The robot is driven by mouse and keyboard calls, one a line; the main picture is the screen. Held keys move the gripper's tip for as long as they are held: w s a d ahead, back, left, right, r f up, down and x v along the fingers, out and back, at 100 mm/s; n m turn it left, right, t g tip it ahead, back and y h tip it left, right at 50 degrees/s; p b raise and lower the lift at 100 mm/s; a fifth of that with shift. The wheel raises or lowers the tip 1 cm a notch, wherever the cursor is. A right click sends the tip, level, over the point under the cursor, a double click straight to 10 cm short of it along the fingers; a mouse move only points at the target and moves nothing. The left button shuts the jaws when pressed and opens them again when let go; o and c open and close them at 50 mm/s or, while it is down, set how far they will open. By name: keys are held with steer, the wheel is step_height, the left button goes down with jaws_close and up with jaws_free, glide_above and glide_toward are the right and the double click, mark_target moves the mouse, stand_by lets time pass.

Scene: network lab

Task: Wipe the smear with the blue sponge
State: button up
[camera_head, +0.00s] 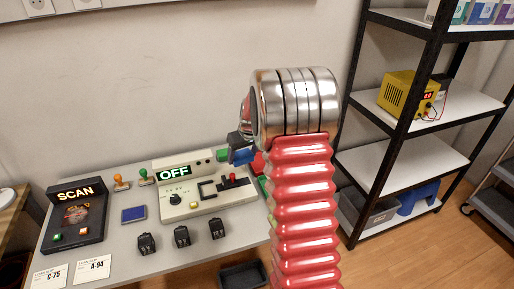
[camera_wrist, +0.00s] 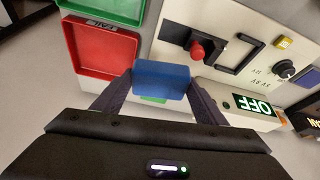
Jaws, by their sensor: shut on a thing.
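My gripper (camera_wrist: 160,92) is shut on the blue sponge (camera_wrist: 162,78), which sits between its fingertips in the wrist view. In the head view the sponge (camera_head: 243,155) shows at the end of my gripper, above the right part of the table and beside the OFF panel. It appears held above the surface; the exact gap cannot be told. A reddish-brown mark (camera_head: 77,213) shows on the dark SCAN device at the table's left. My arm hides part of the table's right end.
The OFF panel (camera_head: 206,190) with knob and red-topped lever stands mid-table. Two stamps, a blue pad (camera_head: 133,214), several black blocks (camera_head: 182,236) and label cards (camera_head: 93,269) lie left and in front. Red (camera_wrist: 104,50) and green (camera_wrist: 118,8) trays lie near my gripper. A shelf (camera_head: 455,103) stands right.

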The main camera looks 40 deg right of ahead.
steer(key=s+a, duration=0.3)
steer(key=a, duration=1)
steer(key=s+a+n, duration=0.1)
steer(key=s+a, duration=0.1)
steer(key=a, duration=1.2)
steer(key=shift+s+r+n+y, duration=0.3)
steer(key=shift+s+r, duration=0.1)
steer(key=shift+r, duration=0.05)
steer(key=shift+s+a, duration=0.1)
steer(key=shift+a, duration=0.05)
